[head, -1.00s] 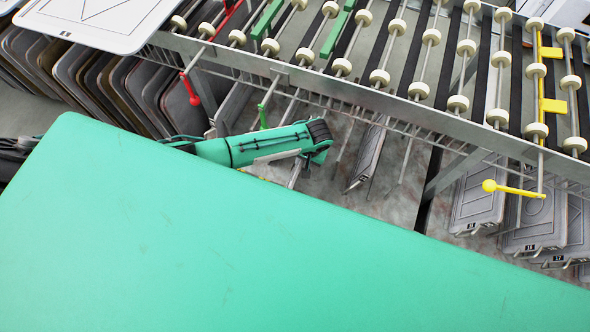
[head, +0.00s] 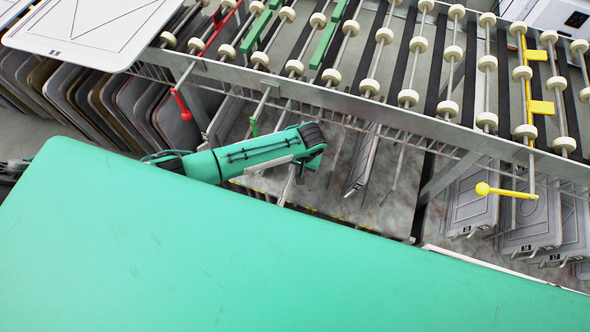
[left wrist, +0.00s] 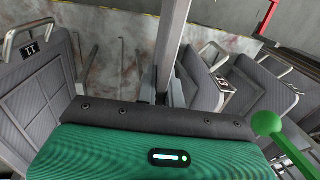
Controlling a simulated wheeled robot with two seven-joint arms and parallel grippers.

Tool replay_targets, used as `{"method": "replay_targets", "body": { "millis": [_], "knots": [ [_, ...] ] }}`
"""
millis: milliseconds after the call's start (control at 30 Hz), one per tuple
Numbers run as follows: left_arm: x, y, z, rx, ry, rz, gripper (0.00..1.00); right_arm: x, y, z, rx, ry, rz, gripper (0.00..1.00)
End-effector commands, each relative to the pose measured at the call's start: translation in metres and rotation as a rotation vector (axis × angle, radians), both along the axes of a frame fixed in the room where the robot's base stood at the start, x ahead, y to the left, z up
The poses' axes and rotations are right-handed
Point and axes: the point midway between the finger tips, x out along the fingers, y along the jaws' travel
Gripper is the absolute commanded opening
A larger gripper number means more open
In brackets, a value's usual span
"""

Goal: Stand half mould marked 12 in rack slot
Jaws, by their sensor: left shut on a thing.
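My left gripper (head: 308,162) reaches in from the left under the roller track, jaws shut. A thin grey edge (head: 286,187) below the jaws looks like part of a half mould; its number is hidden. In the left wrist view a grey half mould marked 11 (left wrist: 35,85) stands at the left, and another with an unclear label (left wrist: 205,84) at the right. Between them are empty slots with thin metal pins (left wrist: 121,72). In the head view one grey half mould (head: 361,164) stands a little right of the gripper. My right gripper is not in view.
The roller track (head: 400,110) with its metal side rail runs above the rack. A red-knobbed lever (head: 184,108) and a yellow-knobbed lever (head: 505,192) hang from it. More moulds (head: 545,215) stand at right.

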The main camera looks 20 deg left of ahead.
Motion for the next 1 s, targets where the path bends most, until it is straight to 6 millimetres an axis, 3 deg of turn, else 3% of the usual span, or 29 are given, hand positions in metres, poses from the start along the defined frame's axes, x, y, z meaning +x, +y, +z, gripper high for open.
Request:
{"method": "replay_targets", "body": {
  "millis": [200, 400, 633, 1000],
  "knots": [
    [0.002, -0.001, 0.039, -0.003, -0.005, 0.000, 0.00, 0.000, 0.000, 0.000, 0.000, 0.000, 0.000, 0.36],
    [0.001, 0.000, 0.062, -0.002, -0.004, 0.000, 0.00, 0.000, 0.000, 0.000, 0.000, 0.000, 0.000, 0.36],
    [-0.007, 0.000, 0.072, -0.001, -0.002, 0.001, 0.00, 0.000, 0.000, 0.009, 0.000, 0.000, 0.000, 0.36],
    [-0.036, 0.001, 0.071, -0.002, -0.001, 0.000, 0.00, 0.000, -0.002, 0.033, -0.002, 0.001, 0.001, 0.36]
  ]
}}
